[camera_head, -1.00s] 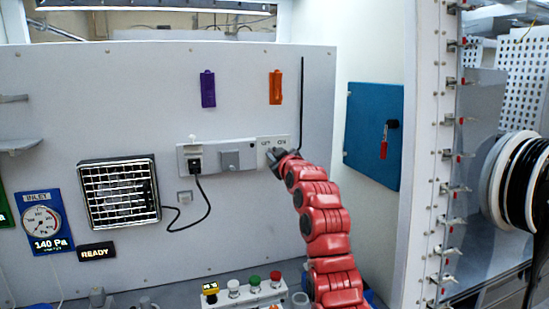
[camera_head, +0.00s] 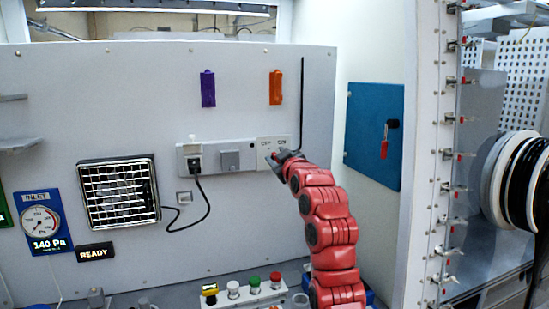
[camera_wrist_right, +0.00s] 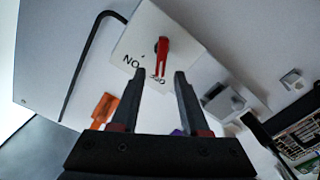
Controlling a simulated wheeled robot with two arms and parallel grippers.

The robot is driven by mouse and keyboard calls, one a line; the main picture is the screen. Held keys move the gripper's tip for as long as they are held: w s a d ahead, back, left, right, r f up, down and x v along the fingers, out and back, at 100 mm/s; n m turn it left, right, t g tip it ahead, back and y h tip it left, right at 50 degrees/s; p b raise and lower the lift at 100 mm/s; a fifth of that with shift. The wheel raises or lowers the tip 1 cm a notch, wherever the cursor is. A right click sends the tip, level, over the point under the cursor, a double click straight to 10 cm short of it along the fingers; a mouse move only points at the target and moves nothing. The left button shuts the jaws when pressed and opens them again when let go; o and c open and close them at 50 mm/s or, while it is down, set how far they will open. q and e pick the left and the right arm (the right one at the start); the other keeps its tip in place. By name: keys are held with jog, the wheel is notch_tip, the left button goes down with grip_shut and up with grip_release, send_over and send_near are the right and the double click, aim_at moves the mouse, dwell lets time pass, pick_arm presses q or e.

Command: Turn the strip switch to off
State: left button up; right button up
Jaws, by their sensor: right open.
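The switch plate (camera_head: 267,146) with its OFF and ON labels sits at the right end of the white strip (camera_head: 213,150) on the grey wall. My right gripper (camera_head: 281,157) is in front of the plate's lower right part and hides the lever in the head view. In the right wrist view the plate (camera_wrist_right: 183,40) appears turned over, with a red lever (camera_wrist_right: 162,55) on it. The lever's free end lies over one label, beside the reversed ON lettering. My open right gripper (camera_wrist_right: 160,76) has a fingertip on either side of that end; I cannot tell whether they touch. My left gripper is not in view.
A black plug (camera_head: 195,163) with a cord is in the strip, left of a grey square (camera_head: 230,159). Purple (camera_head: 208,88) and orange (camera_head: 276,87) tags hang above. A blue panel (camera_head: 368,130) with a red handle is to the right. A button box (camera_head: 245,294) stands below.

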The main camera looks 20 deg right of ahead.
jog(key=s+b, duration=0.3)
jog(key=s, duration=1.1)
jog(key=shift+s+d, duration=0.25)
jog(key=shift+d, duration=0.05)
